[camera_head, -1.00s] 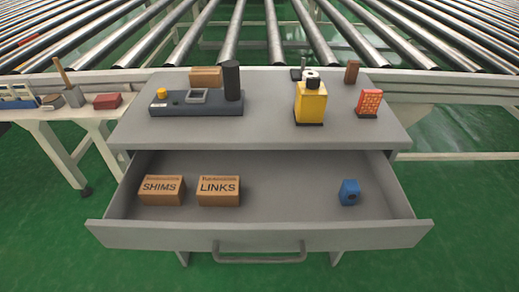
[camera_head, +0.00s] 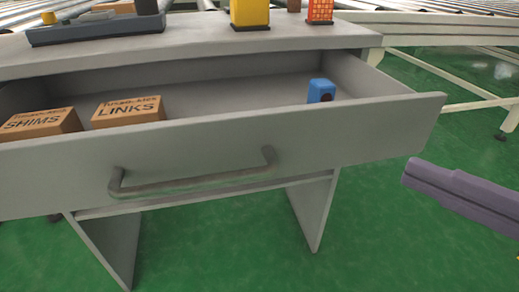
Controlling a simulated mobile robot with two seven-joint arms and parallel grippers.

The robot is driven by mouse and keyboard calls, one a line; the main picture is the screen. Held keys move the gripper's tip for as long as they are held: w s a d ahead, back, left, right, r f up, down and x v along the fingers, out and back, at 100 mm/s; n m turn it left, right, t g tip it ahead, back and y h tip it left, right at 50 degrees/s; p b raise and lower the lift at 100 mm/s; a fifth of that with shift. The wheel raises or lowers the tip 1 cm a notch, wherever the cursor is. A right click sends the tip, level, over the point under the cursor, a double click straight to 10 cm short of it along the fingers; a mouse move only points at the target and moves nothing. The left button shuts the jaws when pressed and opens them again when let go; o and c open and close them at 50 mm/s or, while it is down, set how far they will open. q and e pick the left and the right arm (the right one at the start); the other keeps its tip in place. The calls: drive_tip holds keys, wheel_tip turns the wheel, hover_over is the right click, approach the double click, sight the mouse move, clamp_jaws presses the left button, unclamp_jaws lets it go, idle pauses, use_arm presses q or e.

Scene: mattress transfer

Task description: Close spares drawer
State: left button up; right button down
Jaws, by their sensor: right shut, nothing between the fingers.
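The spares drawer (camera_head: 235,145) is pulled out of the grey table, and its front panel faces me. Its bar handle (camera_head: 190,184) is on the front panel. Inside lie a SHIMS box (camera_head: 40,122), a LINKS box (camera_head: 128,109) and a small blue part (camera_head: 321,91). My right gripper (camera_head: 415,175), purple, comes in from the right edge, beside and below the drawer's right front corner. Its fingers look closed and empty, apart from the drawer. My left gripper is not in view.
The grey tabletop (camera_head: 190,42) above the drawer carries a dark fixture (camera_head: 95,30), a yellow block (camera_head: 250,12) and an orange block (camera_head: 320,10). A roller conveyor with a pale frame (camera_head: 440,32) stands behind.

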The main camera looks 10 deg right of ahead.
wheel_tip(320, 180, down, 3)
drive_tip(key=s+a+n+g+y+b, duration=0.1)
drive_tip(key=s+n+g+y+b, duration=0.1)
drive_tip(key=s+n+y, duration=0.1)
drive_tip(key=n+b, duration=0.1)
drive_tip(key=b, duration=0.1)
approach(276, 147)
drive_tip(key=shift+y, duration=0.3)
drive_tip(key=a, duration=0.4)
drive_tip(key=shift+w+a+f, duration=0.15)
drive_tip(key=shift+f, duration=0.05)
drive_tip(key=shift+w+b, duration=0.5)
drive_tip(key=shift+w, duration=1.45)
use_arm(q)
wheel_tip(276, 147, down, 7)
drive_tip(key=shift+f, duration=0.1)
use_arm(e)
drive_tip(key=shift+w, duration=0.1)
